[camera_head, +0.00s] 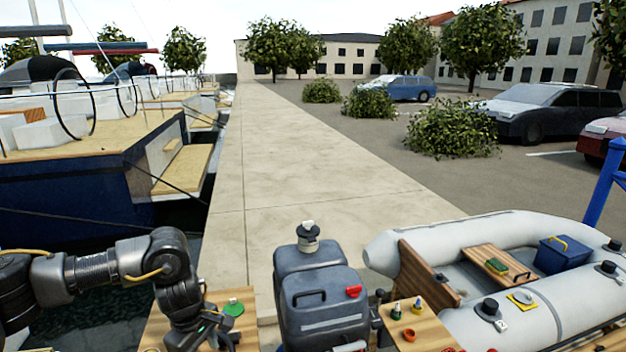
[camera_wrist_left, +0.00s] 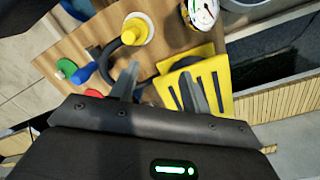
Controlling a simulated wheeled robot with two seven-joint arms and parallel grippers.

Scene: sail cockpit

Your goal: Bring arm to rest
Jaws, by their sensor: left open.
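My left arm comes in from the left in the head view, bent at the elbow, with its wrist pointing down at a wooden bench top (camera_head: 240,297). In the left wrist view my left gripper (camera_wrist_left: 160,86) is open, its two fingers apart with no object clearly held between them. A yellow piece with dark slots (camera_wrist_left: 226,86) lies beside the right finger. A dark curved handle-like part (camera_wrist_left: 112,50) is near the left finger. In the head view the fingertips are hard to make out. My right gripper is not in view.
A grey inflatable boat (camera_head: 562,312) is at the right. A concrete quay (camera_head: 295,160) stretches ahead.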

